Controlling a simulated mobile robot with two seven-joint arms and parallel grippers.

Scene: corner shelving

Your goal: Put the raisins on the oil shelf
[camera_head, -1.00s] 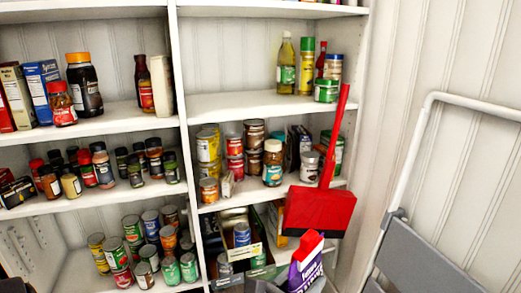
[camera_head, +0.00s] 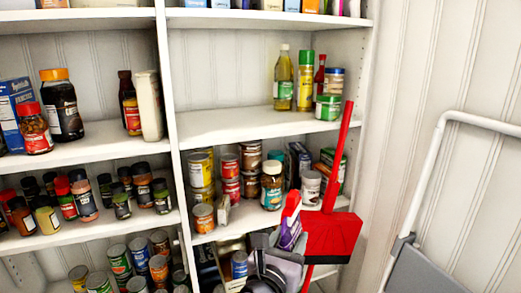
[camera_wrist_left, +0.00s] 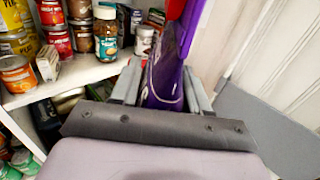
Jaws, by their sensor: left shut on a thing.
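The raisins (camera_head: 290,234), a purple box with a red top, are held by my left gripper (camera_head: 281,250) low in front of the shelving. In the left wrist view the purple box (camera_wrist_left: 165,78) stands between the fingers of my left gripper (camera_wrist_left: 162,88). The oil bottle (camera_head: 284,82) stands on the upper right shelf (camera_head: 235,125), beside a yellow bottle with a green cap (camera_head: 305,80). The raisins are below that shelf and apart from it. My right gripper is out of view.
The left and middle of the oil shelf are bare. A red dustpan (camera_head: 333,238) with an upright handle is just right of the raisins. Cans and a jar (camera_head: 272,185) fill the shelf below. A folded grey-and-white chair (camera_head: 425,270) is at right.

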